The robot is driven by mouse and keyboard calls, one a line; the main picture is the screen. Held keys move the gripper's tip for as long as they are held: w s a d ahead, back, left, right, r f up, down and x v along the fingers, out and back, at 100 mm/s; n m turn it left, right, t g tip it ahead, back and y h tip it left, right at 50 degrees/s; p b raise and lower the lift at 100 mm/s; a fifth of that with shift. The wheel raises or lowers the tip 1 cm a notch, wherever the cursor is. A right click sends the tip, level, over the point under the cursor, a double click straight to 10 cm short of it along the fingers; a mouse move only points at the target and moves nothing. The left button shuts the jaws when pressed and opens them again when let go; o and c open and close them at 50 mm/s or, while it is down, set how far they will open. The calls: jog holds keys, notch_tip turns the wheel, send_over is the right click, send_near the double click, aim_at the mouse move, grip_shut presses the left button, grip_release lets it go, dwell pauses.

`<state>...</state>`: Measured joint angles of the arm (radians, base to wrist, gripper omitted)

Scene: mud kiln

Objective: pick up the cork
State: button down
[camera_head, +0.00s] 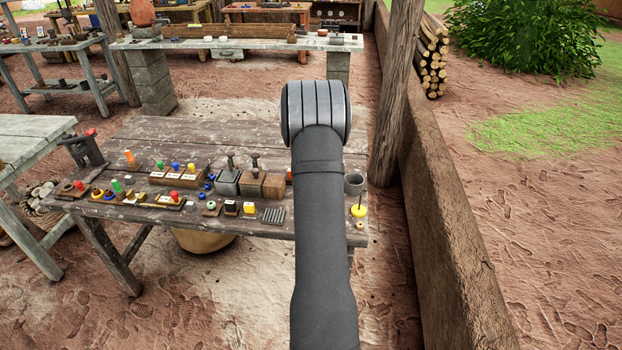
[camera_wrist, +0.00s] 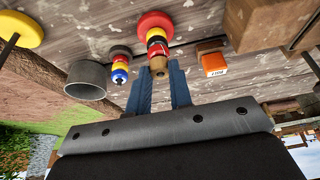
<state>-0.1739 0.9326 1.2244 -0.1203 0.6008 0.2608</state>
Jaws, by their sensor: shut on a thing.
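In the wrist view, the tan cork (camera_wrist: 158,68) sits between the blue fingertips of my gripper (camera_wrist: 158,76). My gripper is shut on it. The cork is in line with a stack of coloured rings (camera_wrist: 157,38) in red, yellow and black, with a wide red disc (camera_wrist: 155,23) at its far end. I cannot tell whether the cork touches the stack. In the head view, my own arm hides the gripper and the cork.
A grey cup (camera_wrist: 85,80), a smaller ring stack (camera_wrist: 120,66) and an orange block (camera_wrist: 213,65) stand close by. The yellow disc (camera_head: 359,210) is near the table's right edge. Several small items crowd the wooden table (camera_head: 225,140); a low wall (camera_head: 440,190) runs along the right.

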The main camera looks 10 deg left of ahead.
jog(key=shift+r, duration=0.5)
notch_tip(320, 180, up, 3)
jog(key=shift+f, duration=0.1)
jog(key=s+d+r, duration=0.4)
jog(key=d+r, duration=0.2)
jog(key=d, duration=0.4)
jog(key=shift+s+d+r, duration=0.25)
jog(key=shift+d+r, duration=0.1)
jog(key=shift+d, duration=0.05)
jog(key=c, duration=2.1)
grip_release()
jog(key=shift+r, duration=0.15)
